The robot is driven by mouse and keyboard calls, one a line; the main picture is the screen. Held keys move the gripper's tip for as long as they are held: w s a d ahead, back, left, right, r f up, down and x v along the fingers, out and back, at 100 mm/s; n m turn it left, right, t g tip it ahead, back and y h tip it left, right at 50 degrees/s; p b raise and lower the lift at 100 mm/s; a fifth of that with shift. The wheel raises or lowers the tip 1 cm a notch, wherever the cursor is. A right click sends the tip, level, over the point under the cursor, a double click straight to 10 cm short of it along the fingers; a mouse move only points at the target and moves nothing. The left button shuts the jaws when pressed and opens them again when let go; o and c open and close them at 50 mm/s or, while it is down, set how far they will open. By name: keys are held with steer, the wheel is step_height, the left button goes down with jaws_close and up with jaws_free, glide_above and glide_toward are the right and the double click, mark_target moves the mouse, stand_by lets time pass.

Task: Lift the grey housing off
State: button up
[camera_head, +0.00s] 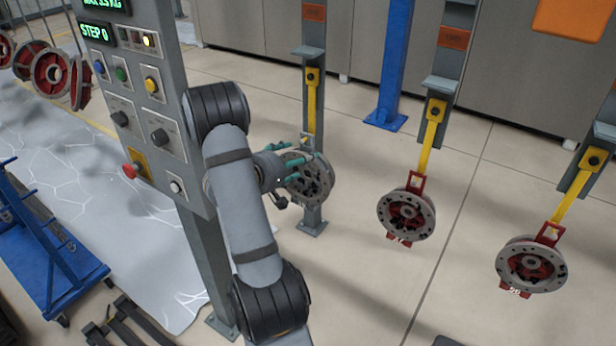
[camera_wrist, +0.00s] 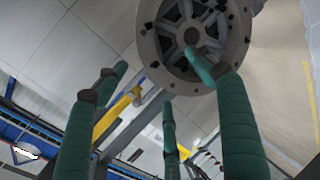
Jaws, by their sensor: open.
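The grey housing (camera_head: 316,180) is a round, spoked metal part below a yellow hanger (camera_head: 311,98) on a grey post in the head view. The wrist view shows its open face (camera_wrist: 178,38) at the upper right. My gripper (camera_head: 300,160) is at the housing, with green fingers along its upper and left side. In the wrist view the green fingers of my gripper (camera_wrist: 163,85) are spread apart, and one fingertip overlaps the housing's face. I cannot tell whether any finger touches it. The joint between housing and hanger is partly hidden.
Two grey-and-red housings hang to the right, a middle one (camera_head: 407,214) and a far one (camera_head: 531,266). A control panel (camera_head: 140,95) stands left beside my arm. A blue cart (camera_head: 60,260) is at the lower left.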

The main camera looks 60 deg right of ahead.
mark_target(304, 154)
steer(key=p+x, duration=0.1)
steer(key=x, duration=0.1)
steer(key=p+x, duration=0.1)
steer(key=x, duration=0.2)
steer(key=shift+w+f, duration=0.1)
steer(key=shift+w, duration=0.1)
steer(key=c, duration=0.3)
jaws_close()
stand_by(0.5)
steer(key=shift+w+d, duration=0.1)
stand_by(0.4)
